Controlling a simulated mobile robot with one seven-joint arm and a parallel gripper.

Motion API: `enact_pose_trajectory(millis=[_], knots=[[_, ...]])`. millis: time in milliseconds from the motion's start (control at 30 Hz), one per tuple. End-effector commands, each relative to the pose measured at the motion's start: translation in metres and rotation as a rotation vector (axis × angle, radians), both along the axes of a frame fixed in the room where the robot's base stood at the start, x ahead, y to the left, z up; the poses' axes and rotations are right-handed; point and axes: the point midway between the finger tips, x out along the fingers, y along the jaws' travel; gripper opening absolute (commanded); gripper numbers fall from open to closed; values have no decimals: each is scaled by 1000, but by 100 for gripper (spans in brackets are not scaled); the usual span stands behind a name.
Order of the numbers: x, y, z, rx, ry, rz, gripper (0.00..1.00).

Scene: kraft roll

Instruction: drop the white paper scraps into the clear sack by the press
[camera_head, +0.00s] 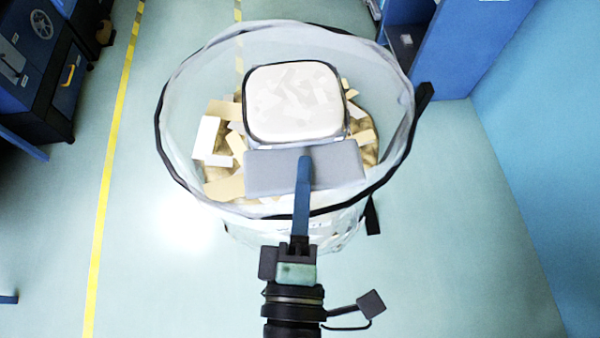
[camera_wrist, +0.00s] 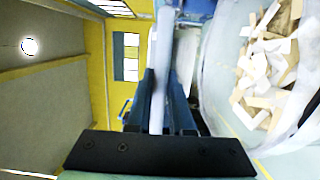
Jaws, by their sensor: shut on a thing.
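The clear sack (camera_head: 180,118) stands open on the floor with a dark rim. Tan and white pieces (camera_head: 232,150) lie inside; they also show at the right of the wrist view (camera_wrist: 268,68). A squarish dark-rimmed tub (camera_head: 247,104) is over the sack's mouth, within the rim in the head view. White paper scraps (camera_head: 293,98) fill it. A grey slab (camera_head: 268,172) shows at its near side. My gripper (camera_head: 304,162) reaches over the near rim and is shut on the tub's near side. In the wrist view its blue fingers flank a thin pale wall (camera_wrist: 161,70). The tub's underside is hidden.
A blue frame or cabinet (camera_head: 435,50) stands behind the sack at the right, beside a blue wall (camera_head: 545,130). Dark blue units (camera_head: 40,65) stand at the far left. A yellow floor line (camera_head: 108,165) runs left of the sack, with clear floor around it.

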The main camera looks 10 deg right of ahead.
Motion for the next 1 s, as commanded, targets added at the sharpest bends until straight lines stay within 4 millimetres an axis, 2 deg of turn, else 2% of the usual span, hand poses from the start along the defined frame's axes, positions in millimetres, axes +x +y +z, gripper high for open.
enact_pose_trajectory(millis=[267, 1000], knots=[[25, 0, -2, -1, -5, 0, 0], [110, 0, -30, 0, -4, 1, 0]])
